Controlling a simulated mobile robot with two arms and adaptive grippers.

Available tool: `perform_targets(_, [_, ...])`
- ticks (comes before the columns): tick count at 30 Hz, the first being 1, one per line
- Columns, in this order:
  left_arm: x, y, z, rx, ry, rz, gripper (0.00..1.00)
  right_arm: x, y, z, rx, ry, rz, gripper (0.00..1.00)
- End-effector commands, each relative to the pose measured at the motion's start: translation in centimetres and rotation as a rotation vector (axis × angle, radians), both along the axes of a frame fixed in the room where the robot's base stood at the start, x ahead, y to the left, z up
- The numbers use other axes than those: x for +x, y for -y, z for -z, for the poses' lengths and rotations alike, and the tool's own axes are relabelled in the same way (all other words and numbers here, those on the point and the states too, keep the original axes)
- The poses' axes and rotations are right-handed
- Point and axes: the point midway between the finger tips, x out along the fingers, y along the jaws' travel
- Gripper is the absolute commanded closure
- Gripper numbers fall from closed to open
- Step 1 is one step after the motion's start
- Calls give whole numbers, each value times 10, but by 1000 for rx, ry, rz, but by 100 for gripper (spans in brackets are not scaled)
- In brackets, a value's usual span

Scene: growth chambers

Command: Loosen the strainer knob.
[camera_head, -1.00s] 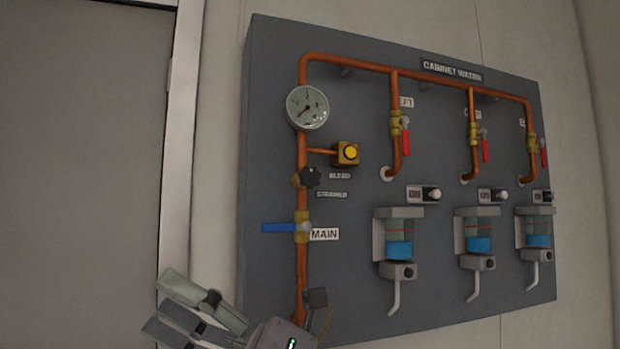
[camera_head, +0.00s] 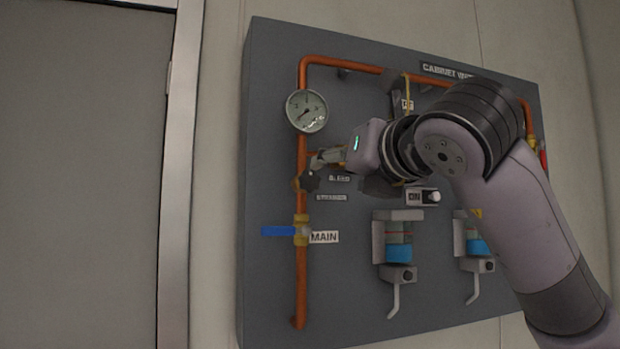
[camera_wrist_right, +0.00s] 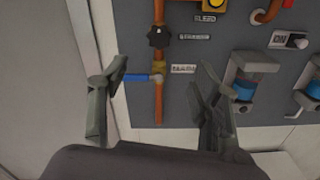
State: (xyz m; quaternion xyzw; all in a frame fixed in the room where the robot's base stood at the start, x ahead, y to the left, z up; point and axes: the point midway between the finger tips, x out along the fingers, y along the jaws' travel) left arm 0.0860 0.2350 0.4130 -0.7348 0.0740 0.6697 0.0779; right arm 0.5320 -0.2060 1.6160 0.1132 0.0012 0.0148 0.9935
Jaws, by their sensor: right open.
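In the right wrist view the knob (camera_wrist_right: 158,37) shows whole, in the gap between the fingers but higher in the picture. My right gripper (camera_head: 322,160) reaches in from the right, with its fingers close to the knob in the head view. It is open and empty, and the wrist view (camera_wrist_right: 163,72) shows its fingers spread apart. I cannot tell how far the fingertips are from the knob. My left gripper is not in view.
A pressure gauge (camera_head: 306,111) sits above the knob. The yellow bleed fitting (camera_wrist_right: 210,4) is close on the right, hidden by my gripper in the head view. My right arm covers much of the panel's right side.

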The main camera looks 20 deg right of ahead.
Motion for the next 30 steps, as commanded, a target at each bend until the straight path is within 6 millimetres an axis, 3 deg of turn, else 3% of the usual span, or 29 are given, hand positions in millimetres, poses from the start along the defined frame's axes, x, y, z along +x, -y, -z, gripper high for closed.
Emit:
perform_targets(18, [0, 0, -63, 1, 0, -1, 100, 129, -5, -3, -2, -5, -3, 42])
perform_targets(24, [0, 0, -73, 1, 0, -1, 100, 151, -6, -1, -2, -2, -4, 42])
perform_targets(30, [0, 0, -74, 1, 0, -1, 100, 156, -6, 1, -2, -2, -5, 42])
